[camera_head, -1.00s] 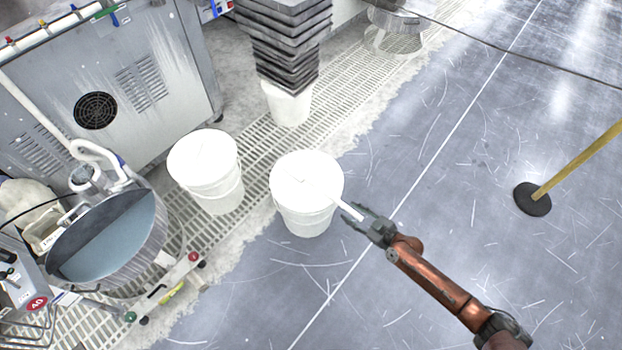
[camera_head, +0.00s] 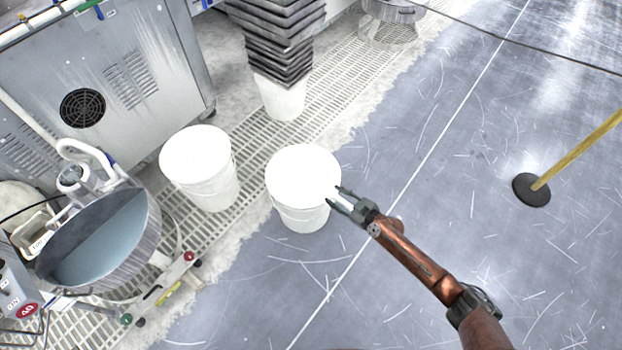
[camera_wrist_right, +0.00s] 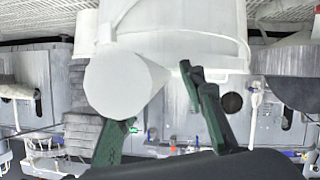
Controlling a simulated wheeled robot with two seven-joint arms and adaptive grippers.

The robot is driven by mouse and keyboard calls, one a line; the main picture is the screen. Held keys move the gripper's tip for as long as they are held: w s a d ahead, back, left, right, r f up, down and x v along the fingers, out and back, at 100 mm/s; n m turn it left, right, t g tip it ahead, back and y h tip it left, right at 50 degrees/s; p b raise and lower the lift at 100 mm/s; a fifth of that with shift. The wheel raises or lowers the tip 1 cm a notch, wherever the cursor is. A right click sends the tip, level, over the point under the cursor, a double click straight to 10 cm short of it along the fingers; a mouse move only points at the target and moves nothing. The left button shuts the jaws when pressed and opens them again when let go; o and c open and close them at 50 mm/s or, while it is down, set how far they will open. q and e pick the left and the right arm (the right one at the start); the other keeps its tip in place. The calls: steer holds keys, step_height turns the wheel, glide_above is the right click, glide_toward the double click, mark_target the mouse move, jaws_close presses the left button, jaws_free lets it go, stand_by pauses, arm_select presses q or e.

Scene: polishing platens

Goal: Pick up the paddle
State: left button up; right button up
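The paddle shows in the right wrist view as a thick white handle (camera_wrist_right: 125,84) with its round end toward the camera; its far part merges with the white bucket behind. In the head view I cannot make it out against the front bucket's bright white top (camera_head: 303,172). My right gripper (camera_head: 335,196) is beside that bucket's right rim, fingers apart. In the right wrist view, the gripper (camera_wrist_right: 158,94) is open, with the handle end near the left finger's tip; I cannot tell whether they touch. My left gripper is not in view.
A second white bucket (camera_head: 198,168) stands to the left, and another bucket (camera_head: 281,97) under stacked dark trays (camera_head: 278,40) behind. A tilted round vessel (camera_head: 100,240) is at the left. A yellow pole on a black base (camera_head: 531,190) stands right. The grey floor between is clear.

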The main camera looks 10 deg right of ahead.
jaws_close()
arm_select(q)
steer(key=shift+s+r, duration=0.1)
arm_select(e)
steer(key=shift+r, duration=0.15)
stand_by(0.3)
steer(key=shift+r, duration=0.15)
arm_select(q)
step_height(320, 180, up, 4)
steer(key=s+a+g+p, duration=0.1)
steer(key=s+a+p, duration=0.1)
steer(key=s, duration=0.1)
arm_select(e)
step_height(320, 180, up, 2)
steer(key=shift+r, duration=0.25)
step_height(320, 180, up, 3)
steer(key=shift+f+p, duration=0.1)
steer(key=shift+p, duration=0.75)
step_height(320, 180, up, 4)
steer(key=shift+f+p, duration=0.1)
steer(key=shift+p, duration=1.05)
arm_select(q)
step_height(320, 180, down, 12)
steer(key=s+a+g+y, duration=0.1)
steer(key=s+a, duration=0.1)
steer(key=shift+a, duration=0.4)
arm_select(e)
steer(key=shift+r, duration=0.2)
